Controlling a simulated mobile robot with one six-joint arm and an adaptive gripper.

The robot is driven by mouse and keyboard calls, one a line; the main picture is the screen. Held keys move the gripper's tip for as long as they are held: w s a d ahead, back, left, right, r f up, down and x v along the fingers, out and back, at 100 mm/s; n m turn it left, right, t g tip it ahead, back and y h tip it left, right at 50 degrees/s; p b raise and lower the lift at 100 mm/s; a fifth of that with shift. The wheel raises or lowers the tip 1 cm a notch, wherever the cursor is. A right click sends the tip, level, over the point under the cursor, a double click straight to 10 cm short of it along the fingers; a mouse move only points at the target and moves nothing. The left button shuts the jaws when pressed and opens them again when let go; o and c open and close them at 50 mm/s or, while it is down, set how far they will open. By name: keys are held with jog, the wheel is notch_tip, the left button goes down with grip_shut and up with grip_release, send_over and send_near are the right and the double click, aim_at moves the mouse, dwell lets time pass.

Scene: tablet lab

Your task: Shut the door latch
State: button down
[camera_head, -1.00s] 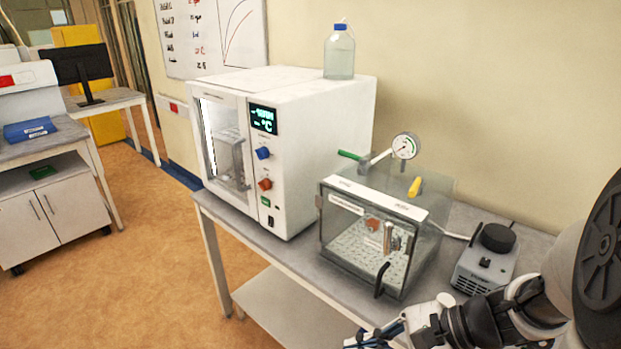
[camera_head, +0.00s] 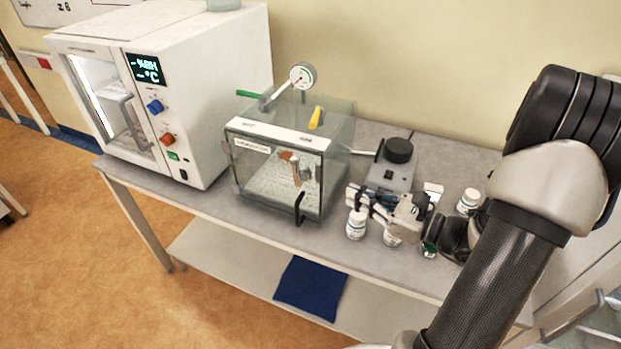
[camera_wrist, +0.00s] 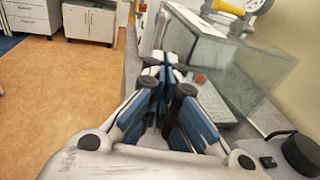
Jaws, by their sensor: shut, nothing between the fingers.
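A clear glass chamber (camera_head: 338,170) with a white top strip stands on the bench in the head view. A black latch handle (camera_head: 299,208) hangs at the right edge of its front door, roughly upright. I cannot tell whether it is fastened. My gripper (camera_head: 352,197) is shut and empty, to the right of the latch and apart from it. In the wrist view my blue-padded gripper fingers (camera_wrist: 166,70) are together and point along the bench, beside the chamber (camera_wrist: 235,65). The latch cannot be made out there.
A pump (camera_head: 390,174) stands right of the chamber, behind my gripper. White bottles stand under and beside my gripper, one (camera_head: 356,225) at the bench's front edge. A white cabinet (camera_head: 215,100) stands left. A gauge (camera_head: 302,76) rises above the chamber.

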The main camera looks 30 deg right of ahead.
aim_at(299, 174)
jog(key=b+x, duration=0.1)
jog(key=x, duration=1.1)
jog(key=shift+w+a+b, duration=0.15)
jog(key=shift+w+b, duration=0.25)
jog(key=shift+r+p, duration=0.1)
jog(key=shift+p, duration=0.25)
jog(key=shift+g, duration=0.3)
jog(key=shift+w+a+p, duration=0.1)
jog(key=shift+a+p, duration=0.05)
jog(key=shift+p, duration=0.25)
jog(key=shift+h, duration=0.3)
